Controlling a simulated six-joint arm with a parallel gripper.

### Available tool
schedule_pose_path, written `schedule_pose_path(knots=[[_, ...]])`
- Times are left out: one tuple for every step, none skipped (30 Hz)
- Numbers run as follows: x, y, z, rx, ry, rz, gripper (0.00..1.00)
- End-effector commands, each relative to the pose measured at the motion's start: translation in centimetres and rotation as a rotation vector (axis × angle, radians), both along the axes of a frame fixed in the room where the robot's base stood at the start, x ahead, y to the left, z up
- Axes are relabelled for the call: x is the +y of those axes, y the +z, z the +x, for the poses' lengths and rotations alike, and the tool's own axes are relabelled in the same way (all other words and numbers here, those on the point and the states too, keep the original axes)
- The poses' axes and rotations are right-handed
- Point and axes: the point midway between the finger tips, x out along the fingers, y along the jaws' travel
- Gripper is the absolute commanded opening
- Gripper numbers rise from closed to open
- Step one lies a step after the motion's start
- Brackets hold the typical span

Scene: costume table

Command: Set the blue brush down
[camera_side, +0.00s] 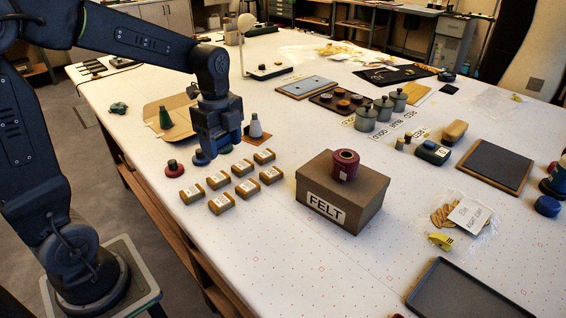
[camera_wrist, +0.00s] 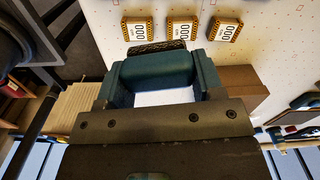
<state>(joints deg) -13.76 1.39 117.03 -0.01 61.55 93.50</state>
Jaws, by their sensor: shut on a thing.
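My gripper (camera_side: 212,155) is low over the left part of the white table in the side view. In the wrist view, my gripper (camera_wrist: 158,92) is shut on the blue brush (camera_wrist: 157,70), whose blue-teal body spans the jaws. A dark, textured edge shows at its far side. In the side view, the blue at the bottom of the jaws is the brush (camera_side: 201,159), mostly hidden by my gripper. It is at or just above the table; I cannot tell whether it touches.
Several tan labelled blocks (camera_side: 220,203) lie just in front. A red-based knob (camera_side: 172,168) stands left, a grey cone (camera_side: 256,128) right, and a green cone (camera_side: 165,118) behind. A brown FELT box (camera_side: 352,205) with a red spool (camera_side: 345,165) stands further right.

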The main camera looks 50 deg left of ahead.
Motion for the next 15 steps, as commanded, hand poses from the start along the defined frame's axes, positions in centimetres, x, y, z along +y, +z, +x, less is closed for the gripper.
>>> schedule_pose_path(knots=[[0.7,0.1,2.0,0.003,-0.016,-0.001,0.38],[1.1,0.2,3.1,0.002,-0.026,0.000,0.38],[1.6,0.3,4.5,0.004,-0.040,-0.001,0.38],[2.0,0.4,5.6,0.003,-0.050,0.000,0.38],[2.4,0.3,6.7,0.003,-0.062,0.000,0.38],[2.9,0.3,8.0,0.004,-0.075,-0.001,0.38],[3.3,0.3,9.0,0.004,-0.086,-0.001,0.38],[3.7,0.2,9.9,0.004,-0.095,-0.002,0.38],[4.2,0.0,11.0,0.005,-0.109,-0.002,0.38],[4.5,-0.1,11.8,0.004,-0.117,-0.002,0.38],[4.8,-0.2,12.5,0.004,-0.126,-0.002,0.38],[5.2,-0.3,13.4,0.004,-0.137,-0.002,0.38],[5.5,-0.5,14.0,0.003,-0.144,-0.001,0.38],[5.7,-0.6,14.5,0.003,-0.151,-0.001,0.38],[6.0,-0.7,15.1,0.002,-0.158,-0.001,0.38]])
